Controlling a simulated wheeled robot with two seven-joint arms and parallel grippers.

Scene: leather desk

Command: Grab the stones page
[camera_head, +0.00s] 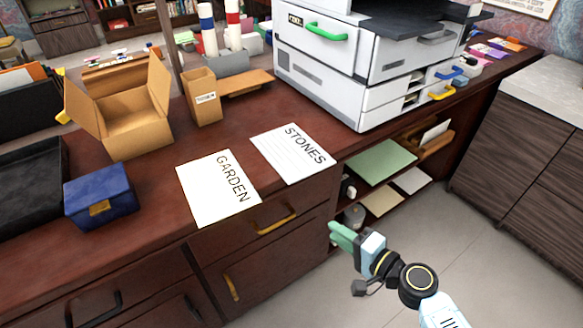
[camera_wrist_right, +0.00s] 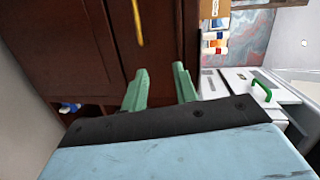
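The stones page (camera_head: 294,153) is a white sheet with "STONES" printed on it, lying flat on the desk top near its front edge. The garden page (camera_head: 217,189), a similar sheet, lies just to its left. My right gripper (camera_head: 342,236), with green fingers, is in front of the desk, below and right of the stones page and apart from it. In the right wrist view its two green fingers (camera_wrist_right: 161,75) stand apart with nothing between them. No page shows clearly in that view. My left gripper is not in view.
A white printer (camera_head: 340,75) stands right of the pages. A cardboard box (camera_head: 135,120), a blue box (camera_head: 100,195) and a small wooden holder (camera_head: 202,98) stand left and behind. Drawers with a yellow handle (camera_head: 277,221) and open shelves (camera_head: 380,162) are below the desk top.

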